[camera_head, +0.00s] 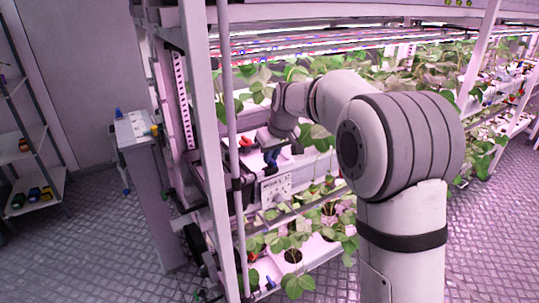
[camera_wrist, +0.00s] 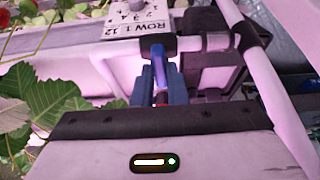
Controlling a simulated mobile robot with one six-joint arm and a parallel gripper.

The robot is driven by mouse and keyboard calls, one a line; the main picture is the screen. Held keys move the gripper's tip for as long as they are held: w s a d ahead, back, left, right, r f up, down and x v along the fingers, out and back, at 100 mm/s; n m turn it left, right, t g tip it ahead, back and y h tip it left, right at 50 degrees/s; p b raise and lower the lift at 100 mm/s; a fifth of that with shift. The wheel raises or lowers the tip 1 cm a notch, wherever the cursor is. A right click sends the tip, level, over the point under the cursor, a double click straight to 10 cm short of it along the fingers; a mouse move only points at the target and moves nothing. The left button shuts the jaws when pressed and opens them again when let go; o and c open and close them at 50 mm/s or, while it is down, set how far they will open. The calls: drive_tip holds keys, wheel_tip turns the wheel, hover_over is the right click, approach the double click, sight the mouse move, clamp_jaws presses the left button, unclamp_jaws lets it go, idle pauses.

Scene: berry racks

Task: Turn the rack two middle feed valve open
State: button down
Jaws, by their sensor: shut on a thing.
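In the wrist view a blue valve lever (camera_wrist: 159,62) sits at a dark fitting on a pipe along the rack's edge. My gripper (camera_wrist: 162,85) has its two blue fingers on either side of this lever and is shut on it. A small red part shows between the fingers, lower down. In the head view my gripper (camera_head: 271,158) reaches in at the rack's end, beside the upright post. The valve is mostly hidden there, and the lever's exact angle is hard to tell.
A white row sign (camera_head: 276,188) hangs just below my gripper. A thin upright pipe (camera_head: 233,130) and rack post (camera_head: 203,130) stand left of it. Leafy plants (camera_head: 293,240) fill the tiers. A grey cabinet (camera_head: 150,190) stands left; the floor (camera_head: 90,250) there is clear.

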drive_tip(key=shift+f+n, duration=0.15)
drive_tip(key=shift+n, duration=0.45)
drive_tip(key=n+g+y+b, duration=0.1)
drive_tip(key=n, duration=0.2)
drive_tip(key=shift+d, duration=0.15)
drive_tip(key=n+g, duration=0.1)
drive_tip(key=n, duration=0.1)
drive_tip(key=n+g, duration=0.1)
drive_tip(key=n, duration=0.1)
drive_tip(key=shift+w+n+y, duration=0.2)
drive_tip(key=shift+n+y, duration=0.1)
drive_tip(key=shift+y, duration=0.1)
drive_tip(key=n+g+p, duration=0.1)
drive_tip(key=n, duration=0.1)
drive_tip(key=n+p, duration=0.1)
drive_tip(key=n, duration=0.1)
drive_tip(key=shift+w+d+n+g, duration=0.1)
drive_tip(key=shift+w+n+g, duration=0.1)
drive_tip(key=shift+n+g, duration=0.15)
drive_tip(key=shift+w+n+g+h+p, duration=0.15)
drive_tip(key=shift+n+g+p, duration=0.4)
drive_tip(key=shift+n, duration=0.55)
drive_tip(key=shift+n+g+h+p, duration=0.15)
drive_tip(key=shift+n+g+p, duration=0.15)
drive_tip(key=shift+n+p, duration=0.6)
drive_tip(key=shift+n, duration=0.35)
drive_tip(key=c, duration=1.5)
unclamp_jaws()
drive_tip(key=shift+o, duration=0.3)
